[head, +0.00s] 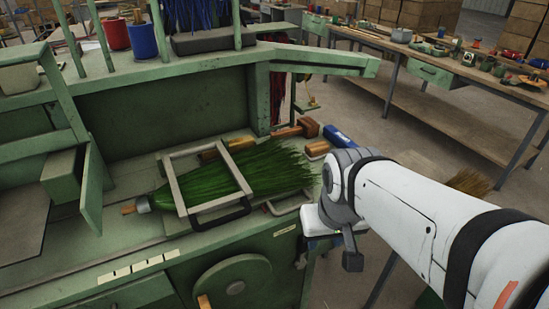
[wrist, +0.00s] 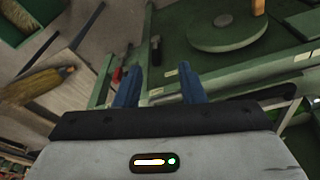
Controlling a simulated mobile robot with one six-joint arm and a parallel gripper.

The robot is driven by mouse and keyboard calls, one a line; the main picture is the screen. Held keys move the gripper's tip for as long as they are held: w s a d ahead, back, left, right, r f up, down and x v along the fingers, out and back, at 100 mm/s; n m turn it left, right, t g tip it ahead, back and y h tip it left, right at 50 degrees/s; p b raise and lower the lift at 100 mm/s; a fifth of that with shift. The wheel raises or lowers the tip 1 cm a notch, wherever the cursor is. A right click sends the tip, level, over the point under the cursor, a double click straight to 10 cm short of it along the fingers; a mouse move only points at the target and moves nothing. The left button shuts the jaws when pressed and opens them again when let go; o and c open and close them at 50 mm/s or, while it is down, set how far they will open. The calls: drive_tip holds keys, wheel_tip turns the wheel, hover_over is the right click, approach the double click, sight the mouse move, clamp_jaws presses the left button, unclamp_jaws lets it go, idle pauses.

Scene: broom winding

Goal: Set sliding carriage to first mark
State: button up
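The sliding carriage, a pale grey frame (head: 236,169), sits across the green broom bristles (head: 200,180) on the bench. A dark handle (head: 222,216) is on its near side. Three white mark plates (head: 139,267) lie in a row on the bench's front edge, left of the carriage. Which is the first mark cannot be read. My gripper shows in the wrist view (wrist: 160,82) with its two blue fingers apart and nothing visible between them. In the head view it is largely hidden by my wrist, right of the carriage and apart from it.
A wooden-handled tool (head: 296,130) and a blue object (head: 341,136) lie beyond the bristle tips. A round green wheel (head: 234,283) is on the bench front. Another workbench (head: 430,73) with small parts stands at the back right. Open floor lies between the benches.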

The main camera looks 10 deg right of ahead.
drive_tip(key=n+p, duration=0.5)
drive_tip(key=n, duration=1.7)
approach(295, 207)
drive_tip(key=shift+g+y, duration=0.3)
drive_tip(key=shift+y, duration=0.1)
drive_tip(key=f, duration=0.2)
drive_tip(key=w+f, duration=0.1)
drive_tip(key=f, duration=0.2)
drive_tip(key=w+f, duration=0.1)
drive_tip(key=f, duration=0.1)
drive_tip(key=shift+f, duration=0.4)
drive_tip(key=shift+c, duration=0.3)
clamp_jaws()
drive_tip(key=shift+s, duration=0.1)
